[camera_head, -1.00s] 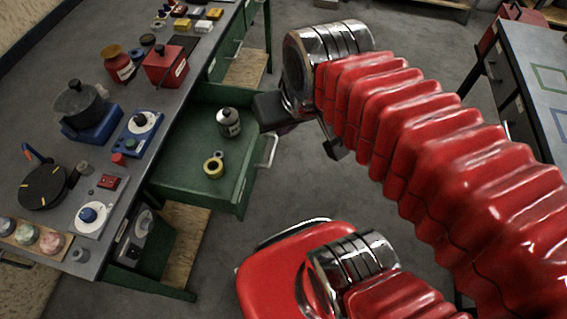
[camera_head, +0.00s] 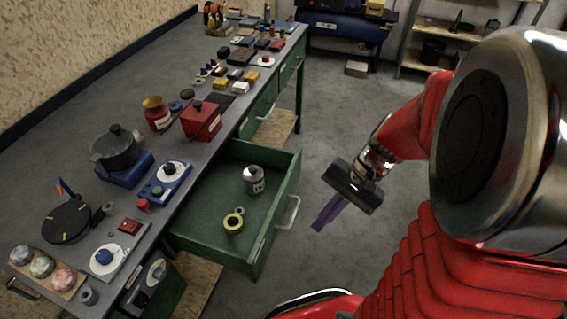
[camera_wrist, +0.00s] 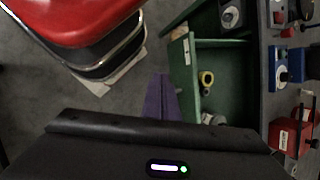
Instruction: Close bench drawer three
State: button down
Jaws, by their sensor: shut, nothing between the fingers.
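The green bench drawer (camera_head: 262,225) stands pulled out from the bench (camera_head: 172,207), its front with a pale handle (camera_head: 288,212) facing the floor. Inside lie a grey canister (camera_head: 253,180) with a pale label and a yellow tape roll (camera_head: 233,222). My gripper (camera_head: 323,219) is shut and empty, with its purple fingers pointing down over the floor, right of the drawer handle and apart from it. In the wrist view my purple fingers (camera_wrist: 162,98) lie together, and the open drawer (camera_wrist: 186,62) is to their right.
Shelves (camera_head: 445,35) stand at the back. Grey floor (camera_head: 335,125) around the gripper is clear.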

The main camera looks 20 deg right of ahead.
jog(key=d+f+m+t+y, duration=0.3)
jog(key=d+f+m+t, duration=0.1)
jog(key=f+m, duration=0.3)
jog(key=d+f+m+t+y, duration=0.3)
jog(key=d+f+m+t, duration=0.2)
jog(key=f+m, duration=0.3)
jog(key=shift+d+f+m+t+y, duration=0.2)
jog(key=shift+d+m+t+y, duration=0.15)
jog(key=shift+d, duration=0.2)
jog(key=shift+w, duration=0.1)
jog(key=x, duration=1.4)
